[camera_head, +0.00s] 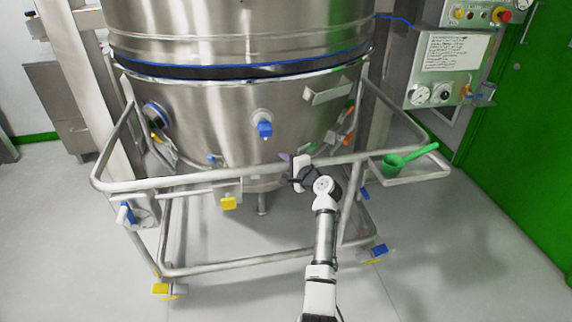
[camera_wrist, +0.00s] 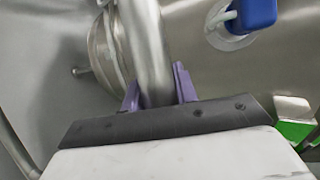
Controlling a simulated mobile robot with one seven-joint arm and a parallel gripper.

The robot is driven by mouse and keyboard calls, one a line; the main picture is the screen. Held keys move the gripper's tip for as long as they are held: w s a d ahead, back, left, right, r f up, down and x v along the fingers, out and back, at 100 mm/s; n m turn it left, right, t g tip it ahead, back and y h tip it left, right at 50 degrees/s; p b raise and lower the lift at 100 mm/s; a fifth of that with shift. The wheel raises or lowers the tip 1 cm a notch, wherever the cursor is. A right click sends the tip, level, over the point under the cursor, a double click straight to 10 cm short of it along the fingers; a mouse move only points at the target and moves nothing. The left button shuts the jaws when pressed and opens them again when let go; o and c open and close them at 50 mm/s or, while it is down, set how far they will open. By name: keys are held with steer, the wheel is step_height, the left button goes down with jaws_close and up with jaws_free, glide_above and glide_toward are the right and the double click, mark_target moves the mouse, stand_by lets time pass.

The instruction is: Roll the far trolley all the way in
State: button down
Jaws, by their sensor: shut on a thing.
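The trolley (camera_head: 215,268) is a tubular steel frame around a large steel bowl (camera_head: 215,115), under a wider steel vessel. Its front push rail (camera_head: 130,185) runs across the near side. My gripper (camera_head: 290,172) is shut on this rail, right of its middle. In the wrist view my purple fingers (camera_wrist: 158,90) stand on both sides of the steel tube (camera_wrist: 146,45). The fingertips are partly hidden behind the tube. Blue-tabbed castors (camera_head: 375,252) and yellow-tabbed castors (camera_head: 165,290) show at the trolley's near feet.
A side tray (camera_head: 425,174) on the trolley's right holds a green scoop (camera_head: 405,160). A control panel (camera_head: 445,95) with gauges and a green door (camera_head: 525,160) stand to the right. Steel columns (camera_head: 100,90) flank the vessel. Grey floor (camera_head: 450,270) is clear in front.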

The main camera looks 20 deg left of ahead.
steer(key=shift+a+r, duration=0.2)
steer(key=shift+r, duration=0.25)
steer(key=c, duration=1.2)
jaws_free()
steer(key=shift+s+r, duration=0.1)
steer(key=shift+o, duration=0.5)
steer(key=shift+d+f, duration=0.1)
steer(key=shift+f, duration=0.15)
steer(key=v, duration=1.3)
steer(key=shift+s+d, duration=0.2)
steer(key=shift+d, duration=0.15)
